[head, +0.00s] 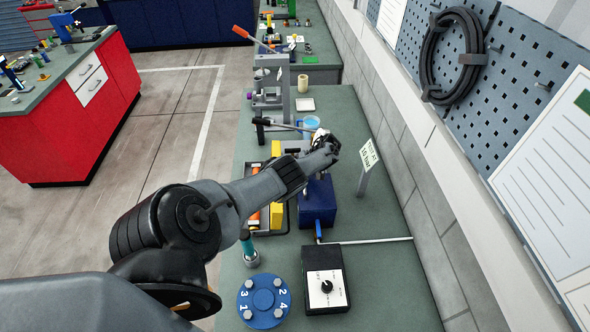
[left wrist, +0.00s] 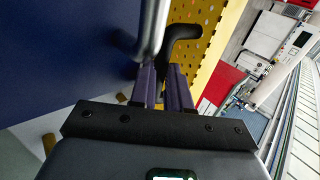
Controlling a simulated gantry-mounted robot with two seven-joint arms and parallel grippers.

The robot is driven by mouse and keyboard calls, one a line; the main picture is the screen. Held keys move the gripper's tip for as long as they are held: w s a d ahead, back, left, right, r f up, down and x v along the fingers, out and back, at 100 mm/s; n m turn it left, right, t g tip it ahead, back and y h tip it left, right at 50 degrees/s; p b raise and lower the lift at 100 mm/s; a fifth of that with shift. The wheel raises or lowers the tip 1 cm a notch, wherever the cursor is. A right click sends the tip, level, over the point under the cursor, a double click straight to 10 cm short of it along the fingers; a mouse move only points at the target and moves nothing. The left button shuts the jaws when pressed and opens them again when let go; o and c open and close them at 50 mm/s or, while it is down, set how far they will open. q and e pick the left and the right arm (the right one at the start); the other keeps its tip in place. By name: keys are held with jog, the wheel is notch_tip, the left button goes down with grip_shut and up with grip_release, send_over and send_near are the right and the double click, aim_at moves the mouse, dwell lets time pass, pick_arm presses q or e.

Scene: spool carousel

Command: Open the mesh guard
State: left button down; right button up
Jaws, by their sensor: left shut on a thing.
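The mesh guard (left wrist: 205,25) is a yellow perforated panel in the left wrist view, just beyond my fingers. A black curved handle (left wrist: 186,34) stands out in front of it, and its lower end runs between my fingers. My left gripper (left wrist: 163,78) is shut on this black handle. In the head view my left gripper (head: 322,143) is over the bench by the blue box (head: 318,203). My forearm hides much of that area, and I cannot make out the guard's mesh there. My right gripper is in neither view.
A grey metal bar (left wrist: 154,30) passes close beside my fingers. On the bench (head: 390,285) are a black control box with a dial (head: 326,280), a blue numbered disc (head: 264,302) and a small sign (head: 369,155). The wall closes off the right side.

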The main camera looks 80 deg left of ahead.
pick_arm(q)
jog(key=shift+s+f, duration=0.1)
jog(key=c, duration=1.1)
grip_release()
jog(key=shift+s, duration=0.15)
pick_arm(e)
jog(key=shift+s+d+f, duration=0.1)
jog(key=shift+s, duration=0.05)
